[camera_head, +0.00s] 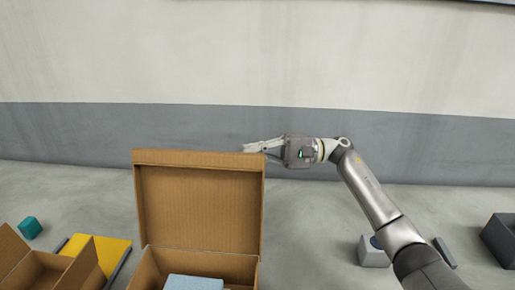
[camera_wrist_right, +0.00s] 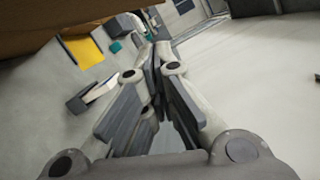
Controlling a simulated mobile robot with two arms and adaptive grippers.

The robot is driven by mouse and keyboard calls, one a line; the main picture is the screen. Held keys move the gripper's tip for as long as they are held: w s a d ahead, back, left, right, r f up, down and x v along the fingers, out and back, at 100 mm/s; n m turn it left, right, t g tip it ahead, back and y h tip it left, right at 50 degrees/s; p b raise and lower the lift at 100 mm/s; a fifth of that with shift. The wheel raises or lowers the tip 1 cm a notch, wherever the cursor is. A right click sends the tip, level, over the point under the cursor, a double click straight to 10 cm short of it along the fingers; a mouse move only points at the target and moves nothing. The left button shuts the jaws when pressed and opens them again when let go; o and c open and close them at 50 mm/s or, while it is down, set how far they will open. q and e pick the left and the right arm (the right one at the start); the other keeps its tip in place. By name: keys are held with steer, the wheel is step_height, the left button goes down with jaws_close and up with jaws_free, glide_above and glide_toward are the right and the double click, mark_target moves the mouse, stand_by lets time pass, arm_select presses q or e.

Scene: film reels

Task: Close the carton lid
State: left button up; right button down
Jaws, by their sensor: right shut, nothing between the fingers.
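The brown cardboard carton (camera_head: 205,262) stands at the bottom centre of the head view, with a light blue block (camera_head: 194,282) inside. Its lid (camera_head: 200,205) is open and stands upright along the carton's far side. My right gripper (camera_head: 247,148) is shut and empty, behind the lid's top right corner; its tips are partly hidden by the lid. In the right wrist view the fingers (camera_wrist_right: 152,62) are together, and a brown cardboard surface (camera_wrist_right: 60,22) fills the top left. I cannot tell whether the gripper touches the lid. My left gripper is not in view.
A second open carton (camera_head: 40,268), a yellow item (camera_head: 106,254) and a teal cube (camera_head: 30,228) are at the left. A pale grey box (camera_head: 372,254) and a dark box (camera_head: 500,238) are at the right. A wall (camera_head: 400,140) runs behind.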

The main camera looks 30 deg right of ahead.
mark_target(223, 156)
arm_select(q)
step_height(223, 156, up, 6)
steer(key=p, duration=0.5)
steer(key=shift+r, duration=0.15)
arm_select(e)
steer(key=a, duration=0.2)
steer(key=a+r, duration=0.1)
steer(key=a, duration=0.2)
steer(key=s+a, duration=0.1)
steer(key=a, duration=0.2)
steer(key=shift+r, duration=0.4)
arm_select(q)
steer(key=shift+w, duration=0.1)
